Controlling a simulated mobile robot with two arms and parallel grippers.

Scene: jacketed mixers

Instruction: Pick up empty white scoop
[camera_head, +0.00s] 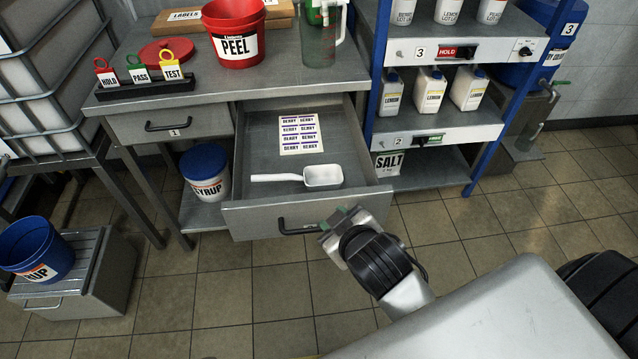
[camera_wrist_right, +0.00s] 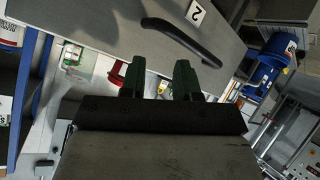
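The white scoop (camera_head: 322,178) lies in the open drawer (camera_head: 255,150) in the head view, its bowl to the right and its handle to the left. The bowl looks empty. My right gripper (camera_head: 336,222) is just in front of the drawer front, beside the right end of the dark drawer handle (camera_head: 297,230). In the right wrist view my right gripper (camera_wrist_right: 158,75) has its two green fingers apart with nothing held between them. The drawer handle (camera_wrist_right: 180,40) is beyond them, apart from the fingertips as far as I can tell. My left gripper is not in view.
A sheet of BERRY labels (camera_head: 301,134) lies behind the scoop in the drawer. A red PEEL bucket (camera_head: 236,35) and a clear jug (camera_head: 320,42) stand on the bench above. A blue-framed shelf (camera_head: 440,137) with bottles stands close on the right.

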